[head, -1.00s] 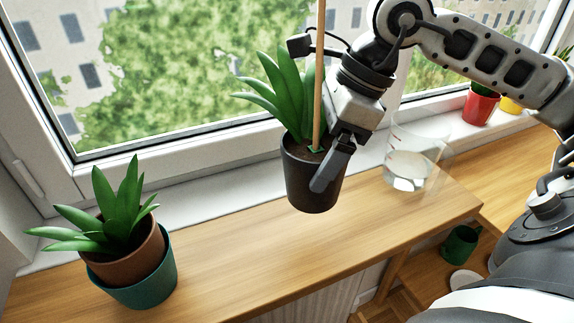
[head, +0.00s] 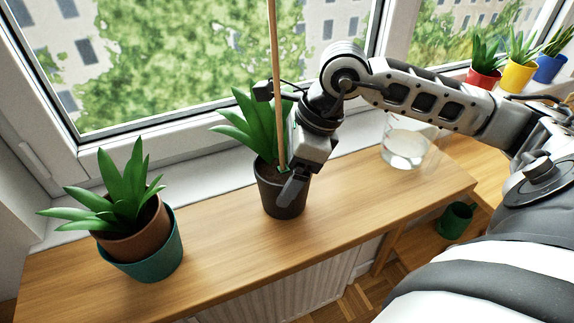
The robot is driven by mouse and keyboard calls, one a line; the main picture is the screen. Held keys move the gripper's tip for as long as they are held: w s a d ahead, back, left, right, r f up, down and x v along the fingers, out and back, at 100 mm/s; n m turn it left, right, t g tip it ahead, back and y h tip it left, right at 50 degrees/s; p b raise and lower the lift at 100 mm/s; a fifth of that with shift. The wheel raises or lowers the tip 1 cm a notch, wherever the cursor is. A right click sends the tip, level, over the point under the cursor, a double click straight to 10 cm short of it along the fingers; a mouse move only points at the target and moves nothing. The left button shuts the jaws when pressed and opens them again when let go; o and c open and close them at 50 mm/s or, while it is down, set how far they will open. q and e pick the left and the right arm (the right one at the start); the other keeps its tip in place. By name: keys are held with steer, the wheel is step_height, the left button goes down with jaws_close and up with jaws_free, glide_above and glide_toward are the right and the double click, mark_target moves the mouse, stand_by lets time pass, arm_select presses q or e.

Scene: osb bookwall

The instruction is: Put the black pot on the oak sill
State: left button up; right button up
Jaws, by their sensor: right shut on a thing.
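The black pot (head: 282,198) holds a green plant and a tall wooden stick. It is upright at the oak sill (head: 225,228), near its back edge; I cannot tell whether its base touches the wood. My right gripper (head: 290,180) is shut on the black pot at its right rim, with one finger showing on the outside. The inner finger is hidden. My left gripper is not in view.
A brown pot in a teal planter (head: 150,258) stands on the sill at the left. A clear glass jug (head: 406,150) with water stands at the right. Coloured pots (head: 520,75) line the far right windowsill. A green mug (head: 455,220) is lower right. The sill between is clear.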

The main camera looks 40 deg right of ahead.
steer(key=o, duration=0.8)
steer(key=shift+f, duration=0.2)
steer(key=shift+c, duration=0.2)
steer(key=shift+o, duration=0.9)
steer(key=shift+r, duration=0.3)
steer(key=shift+d+r, duration=0.2)
steer(key=shift+r, duration=0.15)
steer(key=v, duration=0.9)
steer(key=shift+s+r, duration=0.1)
steer(key=shift+r, duration=0.3)
steer(key=shift+s+d+r, duration=0.25)
steer(key=shift+r, duration=0.4)
